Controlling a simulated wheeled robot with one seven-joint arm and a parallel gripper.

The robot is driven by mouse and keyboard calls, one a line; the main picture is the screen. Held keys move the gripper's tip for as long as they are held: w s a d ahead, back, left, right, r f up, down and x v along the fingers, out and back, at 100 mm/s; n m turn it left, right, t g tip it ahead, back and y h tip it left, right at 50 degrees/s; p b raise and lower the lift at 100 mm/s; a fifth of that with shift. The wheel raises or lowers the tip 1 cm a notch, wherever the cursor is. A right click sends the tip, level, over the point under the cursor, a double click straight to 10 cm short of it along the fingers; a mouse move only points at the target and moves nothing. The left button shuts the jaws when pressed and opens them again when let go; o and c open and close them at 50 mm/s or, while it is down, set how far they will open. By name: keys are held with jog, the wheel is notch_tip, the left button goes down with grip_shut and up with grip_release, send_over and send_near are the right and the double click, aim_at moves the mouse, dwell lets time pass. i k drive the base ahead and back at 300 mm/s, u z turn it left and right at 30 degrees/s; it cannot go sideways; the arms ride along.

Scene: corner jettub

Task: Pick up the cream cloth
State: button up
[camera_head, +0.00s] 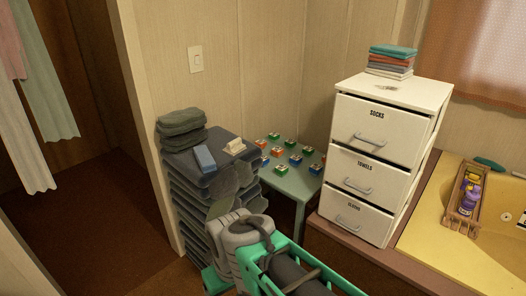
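A small cream item (235,147), which looks like a folded cloth, lies on top of a dark grey stack of trays (188,200) left of centre. A long cream-white cloth (22,135) also hangs at the far left. A grey jointed shape (240,232), likely part of my arm, rises at the bottom centre in front of the stack. I cannot make out my gripper's fingers clearly, nor whether they hold anything. The cream item on the stack looks uncovered, with no finger seen touching it.
A blue block (204,158) and folded grey towels (182,130) share the stack top. A low green table (290,183) with several small coloured blocks stands behind. A white drawer unit (380,155) and yellow tub (450,240) are right. A teal frame (285,255) fills the bottom centre.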

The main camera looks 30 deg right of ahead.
aim_at(233, 147)
jog(key=z, duration=0.25)
jog(key=k, duration=0.65)
jog(key=u, duration=0.55)
jog(key=i, duration=1.45)
jog(key=z, duration=0.65)
